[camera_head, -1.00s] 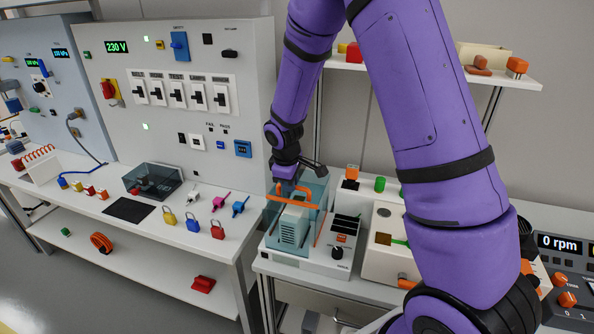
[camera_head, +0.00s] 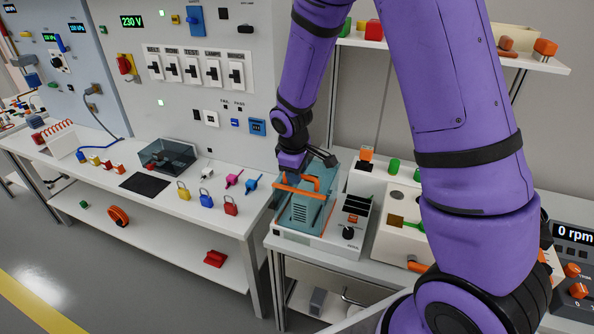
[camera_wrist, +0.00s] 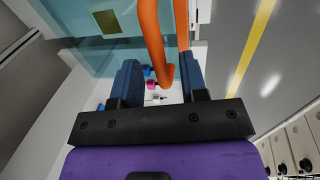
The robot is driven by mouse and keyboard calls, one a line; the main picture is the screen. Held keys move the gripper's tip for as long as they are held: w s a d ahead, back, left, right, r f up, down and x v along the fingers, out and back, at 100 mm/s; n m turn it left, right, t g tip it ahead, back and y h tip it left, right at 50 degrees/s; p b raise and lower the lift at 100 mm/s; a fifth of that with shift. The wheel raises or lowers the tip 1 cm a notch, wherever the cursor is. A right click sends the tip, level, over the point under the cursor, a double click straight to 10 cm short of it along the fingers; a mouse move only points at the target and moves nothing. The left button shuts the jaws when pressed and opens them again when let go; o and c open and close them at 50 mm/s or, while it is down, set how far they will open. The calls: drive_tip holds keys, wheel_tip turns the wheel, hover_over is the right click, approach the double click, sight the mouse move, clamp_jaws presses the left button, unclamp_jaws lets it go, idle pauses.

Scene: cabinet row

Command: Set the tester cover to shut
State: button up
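The tester (camera_head: 340,245) is a white-topped unit on the right-hand bench. Its see-through teal cover (camera_head: 318,217) sits low over a pale vented block, which shows through it. I cannot tell whether the cover's edge fully meets the base. An orange handle (camera_head: 310,181) runs along the cover's upper side. My gripper (camera_head: 288,180) is at this handle. In the wrist view the orange handle (camera_wrist: 152,35) passes between the two blue fingers of my gripper (camera_wrist: 163,82). A gap shows beside the handle, so the fingers look open around it.
A white bench (camera_head: 105,165) on the left holds coloured padlocks (camera_head: 206,199) and a dark clear-lidded box (camera_head: 168,156). A switch panel (camera_head: 197,70) stands behind it. A cream unit (camera_head: 400,235) is close on the tester's right. A shelf (camera_head: 480,60) hangs above.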

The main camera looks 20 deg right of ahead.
wheel_tip(320, 180, up, 11)
drive_tip(key=s+a, duration=0.1)
drive_tip(key=shift+s+a+f, duration=0.2)
drive_tip(key=shift+s+a, duration=0.05)
idle(0.3)
idle(0.4)
drive_tip(key=s+d+r+m+t, duration=0.1)
drive_tip(key=s+d+r+m, duration=0.1)
drive_tip(key=s+r, duration=0.45)
drive_tip(key=s+d+r+m+t, duration=0.1)
drive_tip(key=s+d+r+m, duration=0.15)
drive_tip(key=s+r, duration=0.4)
drive_tip(key=s+r+m, duration=0.2)
drive_tip(key=s, duration=0.4)
drive_tip(key=s+r+m+t+y, duration=0.1)
drive_tip(key=s+r+m, duration=0.1)
drive_tip(key=s, duration=0.5)
drive_tip(key=shift+s+d+r+t+y, duration=0.2)
drive_tip(key=shift+d+r+t+y, duration=0.1)
drive_tip(key=shift+r, duration=0.55)
drive_tip(key=shift+m, duration=0.25)
idle(0.7)
